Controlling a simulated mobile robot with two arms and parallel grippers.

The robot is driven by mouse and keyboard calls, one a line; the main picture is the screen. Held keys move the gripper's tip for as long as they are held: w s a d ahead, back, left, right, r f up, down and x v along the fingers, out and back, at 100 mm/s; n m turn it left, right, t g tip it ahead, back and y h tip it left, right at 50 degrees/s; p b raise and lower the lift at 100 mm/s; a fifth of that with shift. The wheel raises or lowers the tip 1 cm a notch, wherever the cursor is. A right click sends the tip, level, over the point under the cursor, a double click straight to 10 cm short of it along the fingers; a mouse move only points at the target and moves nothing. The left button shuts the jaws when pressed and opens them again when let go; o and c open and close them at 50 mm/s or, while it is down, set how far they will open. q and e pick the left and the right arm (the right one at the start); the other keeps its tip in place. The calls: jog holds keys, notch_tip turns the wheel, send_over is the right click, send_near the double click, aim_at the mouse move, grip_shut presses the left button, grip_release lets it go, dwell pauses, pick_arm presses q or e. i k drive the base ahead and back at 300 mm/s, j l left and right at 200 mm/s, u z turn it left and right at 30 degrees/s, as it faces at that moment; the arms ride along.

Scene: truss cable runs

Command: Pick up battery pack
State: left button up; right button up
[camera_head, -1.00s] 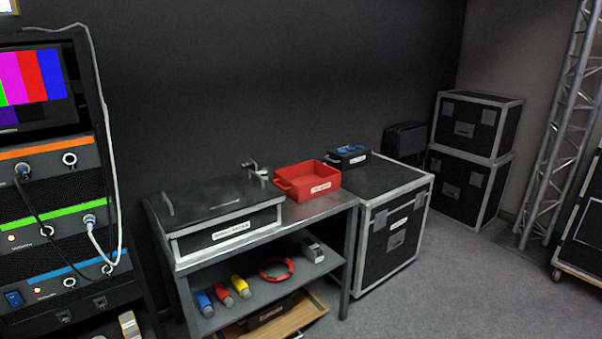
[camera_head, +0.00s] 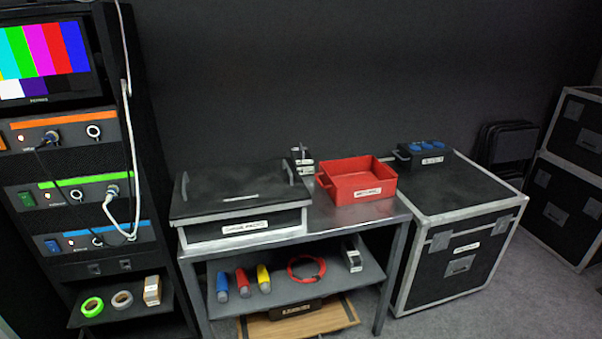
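No object can be surely told as the battery pack. A small dark block with a pale label (camera_head: 351,256) stands on the bench's middle shelf, at the right. Another small dark and pale item (camera_head: 302,159) stands on the bench top behind the lidded case. A small pale box (camera_head: 152,291) sits on the rack's low shelf. The lidded black case (camera_head: 245,190) on the bench has a label too small to read surely, and its inside is hidden. Neither of my grippers is in view.
A red open bin (camera_head: 362,191) sits on the metal bench (camera_head: 318,216). Right of it stands a black flight case (camera_head: 465,250) with a dark box with blue tops (camera_head: 424,153). The equipment rack (camera_head: 75,175) stands left. Bare floor (camera_head: 500,310) lies front right.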

aim_at(301, 157)
jog(key=u, duration=2.65)
jog(key=l+z, duration=0.15)
jog(key=z, duration=2.5)
jog(key=l+u, duration=0.15)
jog(key=u, duration=1.05)
jog(key=l+u, duration=0.25)
jog(key=l, duration=0.2)
jog(key=l+u, duration=0.3)
jog(key=l, duration=0.2)
jog(key=l+u, duration=0.25)
jog(key=l, duration=0.2)
jog(key=k+l+u, duration=0.15)
jog(key=l+u, duration=0.15)
jog(key=l, duration=0.15)
jog(key=k+l+u, duration=0.1)
jog(key=l+u, duration=0.15)
jog(key=l, duration=0.15)
